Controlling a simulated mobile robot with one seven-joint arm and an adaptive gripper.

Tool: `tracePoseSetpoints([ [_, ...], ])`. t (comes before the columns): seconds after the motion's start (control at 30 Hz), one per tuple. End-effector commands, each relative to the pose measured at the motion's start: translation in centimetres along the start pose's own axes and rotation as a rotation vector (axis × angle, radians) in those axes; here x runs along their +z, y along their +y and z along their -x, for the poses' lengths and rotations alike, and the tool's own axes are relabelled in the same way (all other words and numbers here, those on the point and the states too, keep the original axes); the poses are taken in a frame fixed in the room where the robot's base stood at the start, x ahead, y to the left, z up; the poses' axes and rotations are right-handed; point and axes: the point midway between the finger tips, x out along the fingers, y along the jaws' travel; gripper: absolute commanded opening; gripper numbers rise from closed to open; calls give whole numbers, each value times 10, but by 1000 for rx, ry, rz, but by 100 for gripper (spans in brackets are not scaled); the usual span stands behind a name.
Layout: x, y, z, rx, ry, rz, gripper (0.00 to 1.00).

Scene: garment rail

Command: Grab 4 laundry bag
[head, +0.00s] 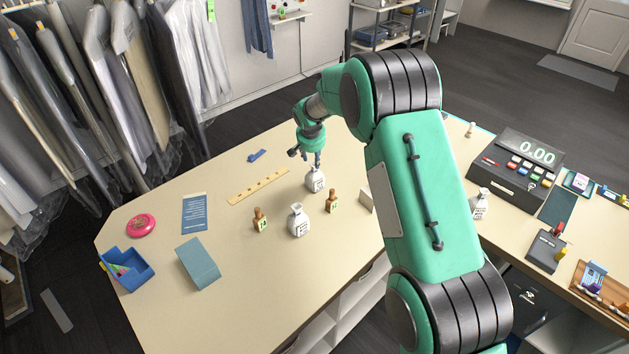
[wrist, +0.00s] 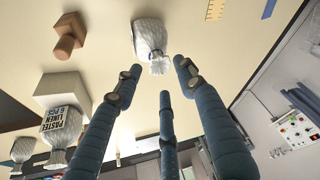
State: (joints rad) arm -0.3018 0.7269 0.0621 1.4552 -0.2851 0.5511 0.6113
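Three small white laundry bags with dark print show in the head view. One bag (head: 316,182) stands mid-table just below my gripper (head: 318,160). Another bag (head: 298,221) stands nearer the front, and a third bag (head: 480,203) is right of my arm. A bag labelled "PASTEL LINEN 6 PCS" (wrist: 62,125) and another bag (wrist: 22,150) show at left.
A yellow ruler (head: 258,187), blue box (head: 126,268), pink disc (head: 141,225) and cash register (head: 515,170) lie around. Garments hang behind at left. My arm covers the table's right part.

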Motion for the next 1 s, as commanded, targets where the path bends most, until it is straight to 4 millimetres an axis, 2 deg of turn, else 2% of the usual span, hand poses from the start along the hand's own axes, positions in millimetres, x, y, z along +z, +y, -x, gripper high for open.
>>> tracePoseSetpoints([
  [0.57,0,0,-8,0,0,-1,40],
  [0.77,1,0,-21,0,0,-1,40],
  [1.0,3,1,-44,0,-1,-1,40],
])
